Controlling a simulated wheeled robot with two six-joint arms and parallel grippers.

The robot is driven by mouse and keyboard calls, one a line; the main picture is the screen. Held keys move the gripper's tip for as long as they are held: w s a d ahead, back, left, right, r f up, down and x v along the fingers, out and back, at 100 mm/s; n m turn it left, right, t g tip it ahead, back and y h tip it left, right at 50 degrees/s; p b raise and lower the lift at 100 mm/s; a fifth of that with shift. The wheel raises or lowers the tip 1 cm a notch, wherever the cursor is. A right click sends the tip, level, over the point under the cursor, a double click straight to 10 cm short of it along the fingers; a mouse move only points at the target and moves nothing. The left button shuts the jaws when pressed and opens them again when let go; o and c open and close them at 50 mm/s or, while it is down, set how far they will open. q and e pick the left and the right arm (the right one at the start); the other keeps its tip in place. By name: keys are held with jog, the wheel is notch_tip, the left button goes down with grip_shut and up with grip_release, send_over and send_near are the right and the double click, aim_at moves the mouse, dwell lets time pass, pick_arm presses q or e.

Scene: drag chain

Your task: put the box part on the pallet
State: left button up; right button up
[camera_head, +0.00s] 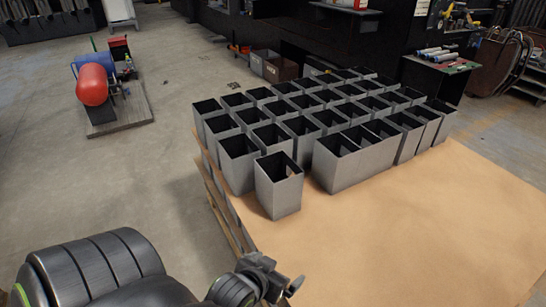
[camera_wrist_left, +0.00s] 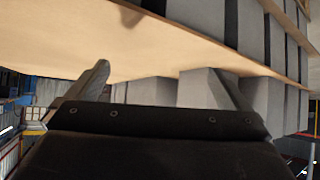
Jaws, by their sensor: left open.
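Several grey open-topped box parts stand upright in rows on the pallet (camera_head: 390,240), which has a tan sheet on top. One box part (camera_head: 278,190) stands at the front left of the group, near the pallet's left edge, slightly forward of its neighbours. My left gripper (camera_head: 285,284) is at the bottom of the head view, near the pallet's front left, apart from the boxes. In the left wrist view my gripper (camera_wrist_left: 162,76) is open, its two fingers spread with nothing visibly held. Box parts (camera_wrist_left: 200,88) show beyond the fingers. My right gripper is out of view.
The tan surface at the front and right of the pallet is clear. A red and blue machine (camera_head: 95,85) stands on the floor at the upper left. A dark bench (camera_head: 440,75) with tools stands behind the pallet. The floor to the left is open.

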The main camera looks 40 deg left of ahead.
pick_arm(q)
jog(key=shift+s+d+r+m+t+h, duration=0.2)
jog(key=shift+s+d+r+h, duration=0.15)
jog(key=shift+s, duration=0.2)
jog(key=shift+s+d+r+m+t+h, duration=0.1)
jog(key=shift+s+d+r+m+h, duration=0.1)
jog(key=shift+s+d+r+h, duration=0.25)
jog(key=shift+s+d+r+m+t+h, duration=0.1)
jog(key=shift+s+d+r+m+h, duration=0.15)
jog(key=shift+s, duration=0.4)
jog(key=shift+f, duration=0.1)
